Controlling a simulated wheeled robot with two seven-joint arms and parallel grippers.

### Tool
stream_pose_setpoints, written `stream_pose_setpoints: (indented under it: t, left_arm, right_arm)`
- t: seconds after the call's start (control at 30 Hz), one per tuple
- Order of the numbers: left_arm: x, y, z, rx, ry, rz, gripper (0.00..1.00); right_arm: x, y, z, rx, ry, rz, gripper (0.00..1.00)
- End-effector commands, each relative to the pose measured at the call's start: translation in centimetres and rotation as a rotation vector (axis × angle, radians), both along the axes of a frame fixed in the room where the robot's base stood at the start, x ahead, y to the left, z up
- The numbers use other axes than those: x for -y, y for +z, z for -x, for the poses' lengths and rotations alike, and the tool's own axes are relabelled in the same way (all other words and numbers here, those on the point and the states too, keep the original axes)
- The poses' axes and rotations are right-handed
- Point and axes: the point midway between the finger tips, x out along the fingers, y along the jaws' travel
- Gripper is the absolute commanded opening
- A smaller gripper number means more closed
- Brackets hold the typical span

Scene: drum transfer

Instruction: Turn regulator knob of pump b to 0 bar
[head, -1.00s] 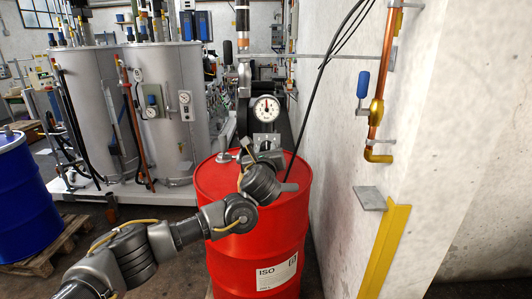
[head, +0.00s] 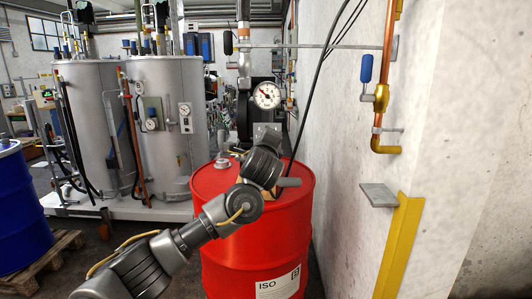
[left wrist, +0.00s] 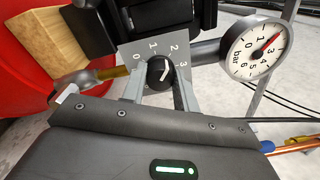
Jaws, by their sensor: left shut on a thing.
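The regulator knob (left wrist: 158,70) is small and black, on a grey scale plate (left wrist: 133,47) marked 0 to 3, in the left wrist view. My left gripper (left wrist: 160,88) has a finger on either side of it and is shut on it. I cannot surely read the knob's white mark. The gauge also shows in the head view (head: 267,96), needle pointing up and left. There my arm hides the knob. My right gripper is not in view.
A red drum (head: 250,240) stands under my left arm. A wooden block (left wrist: 48,50) lies on it. A white wall (head: 340,130) with a copper pipe and a yellow post bounds the right. A blue drum (head: 20,210) and grey tanks (head: 165,120) stand at left.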

Motion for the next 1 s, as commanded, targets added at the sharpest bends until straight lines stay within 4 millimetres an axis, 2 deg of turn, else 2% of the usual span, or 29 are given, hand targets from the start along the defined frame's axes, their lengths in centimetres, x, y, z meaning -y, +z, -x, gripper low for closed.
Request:
stream_pose_setpoints:
  t: [0.03,0.4,0.77,1.0]
  left_arm:
    - [0.0,-0.6,0.0,0.0,0.001,0.045,0.07]
    - [0.0,-0.6,0.0,-0.001,0.0,0.397,0.07]
    - [0.1,-0.5,0.0,-0.001,0.0,0.738,0.07]
    - [0.2,-0.5,0.0,-0.003,0.001,0.966,0.07]
  right_arm:
    - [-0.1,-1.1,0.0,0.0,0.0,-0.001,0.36]
    - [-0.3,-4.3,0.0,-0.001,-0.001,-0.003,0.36]
    - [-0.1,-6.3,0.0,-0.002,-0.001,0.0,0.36]
    - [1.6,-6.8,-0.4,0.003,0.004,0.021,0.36]
